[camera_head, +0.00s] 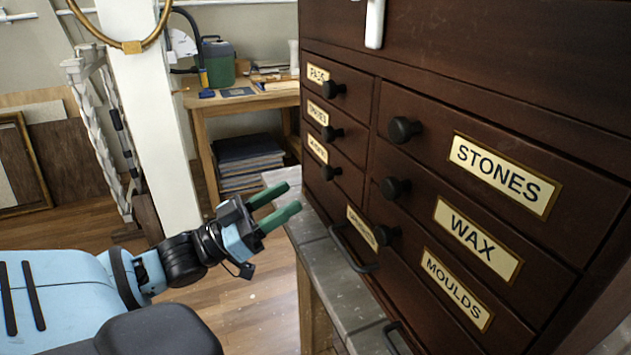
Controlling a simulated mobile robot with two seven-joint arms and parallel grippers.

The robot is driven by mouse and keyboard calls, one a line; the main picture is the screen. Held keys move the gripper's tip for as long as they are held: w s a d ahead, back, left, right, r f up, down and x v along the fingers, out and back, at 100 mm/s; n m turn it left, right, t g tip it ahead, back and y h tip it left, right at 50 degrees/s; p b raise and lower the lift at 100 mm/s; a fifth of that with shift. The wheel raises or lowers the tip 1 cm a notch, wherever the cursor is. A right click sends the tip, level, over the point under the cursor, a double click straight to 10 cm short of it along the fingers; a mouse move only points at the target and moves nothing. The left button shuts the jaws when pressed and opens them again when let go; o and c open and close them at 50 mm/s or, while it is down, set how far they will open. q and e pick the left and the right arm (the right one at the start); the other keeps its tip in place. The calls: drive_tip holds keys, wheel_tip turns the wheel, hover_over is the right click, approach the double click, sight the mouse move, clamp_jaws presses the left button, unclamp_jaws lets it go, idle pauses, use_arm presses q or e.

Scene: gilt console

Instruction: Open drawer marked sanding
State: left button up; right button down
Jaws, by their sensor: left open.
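A dark wooden drawer chest (520,60) fills the right side, with its labelled front seen at a steep angle. A lower left drawer carries a small, slanted label (361,229) that is too foreshortened to read surely. A dark bar handle (352,252) is below that label. The third label down in the left column (317,149) is also hard to read. I cannot tell which drawer is marked sanding. All drawers look shut. My left gripper (292,197), with green fingers, is open and empty, left of the chest and apart from it. My right gripper is not in view.
Other drawers read STONES (504,174), WAX (477,238) and MOULDS (456,289), with round black knobs. A grey-topped bench (345,285) runs along the chest's base. A white post (155,120) stands behind my left arm. A wooden desk (245,101) is at the back.

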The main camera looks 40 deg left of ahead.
sight(324, 176)
use_arm(q)
drive_tip(key=shift+p+x, duration=0.3)
drive_tip(key=shift+x, duration=3.3)
drive_tip(key=shift+f, duration=0.1)
clamp_jaws()
